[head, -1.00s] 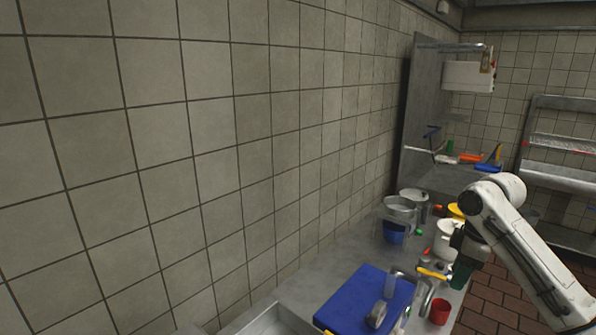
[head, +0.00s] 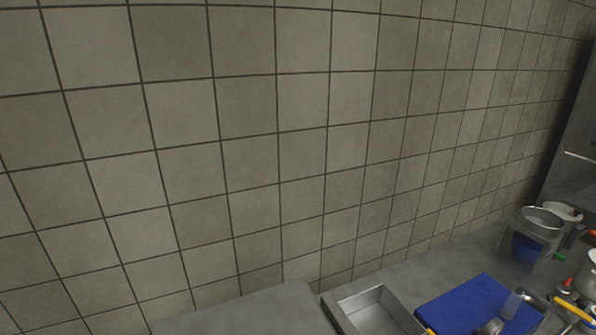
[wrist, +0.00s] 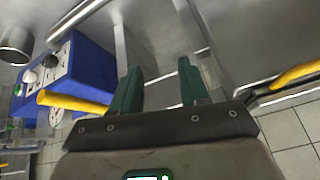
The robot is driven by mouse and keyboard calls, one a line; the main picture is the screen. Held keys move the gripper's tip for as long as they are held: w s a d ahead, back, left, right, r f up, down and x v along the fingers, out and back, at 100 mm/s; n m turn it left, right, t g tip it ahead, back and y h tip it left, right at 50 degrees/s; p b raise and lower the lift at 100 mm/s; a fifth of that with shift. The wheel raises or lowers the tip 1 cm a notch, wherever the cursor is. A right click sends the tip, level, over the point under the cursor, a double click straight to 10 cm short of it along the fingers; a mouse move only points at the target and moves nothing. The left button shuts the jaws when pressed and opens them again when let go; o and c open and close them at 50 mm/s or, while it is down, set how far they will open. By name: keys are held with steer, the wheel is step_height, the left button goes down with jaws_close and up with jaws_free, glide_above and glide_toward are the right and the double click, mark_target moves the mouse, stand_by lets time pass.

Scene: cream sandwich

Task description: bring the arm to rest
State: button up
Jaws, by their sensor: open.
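My gripper (wrist: 160,90) shows in the wrist view with two dark green fingers apart and nothing between them. It is open and empty. Beyond the fingers are grey metal surfaces, blurred and seen at a steep tilt. In the head view my arm and gripper are out of the picture.
In the head view a blue board (head: 455,305) and an empty metal tray (head: 378,312) lie on the grey counter by a tiled wall (head: 250,150). A metal pot (head: 541,220) stands farther right. The wrist view shows a blue box (wrist: 85,62) and a yellow bar (wrist: 75,103).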

steer(key=s+d+f+m+g+h+b, duration=0.1)
steer(key=s+f+g+b, duration=0.1)
steer(key=s+f, duration=0.4)
steer(key=s+d+f+m+g+h+b, duration=0.1)
steer(key=s+f, duration=0.6)
steer(key=s, duration=0.7)
steer(key=shift+d+g+b, duration=0.75)
steer(key=shift+g+b, duration=0.05)
steer(key=shift+b, duration=0.4)
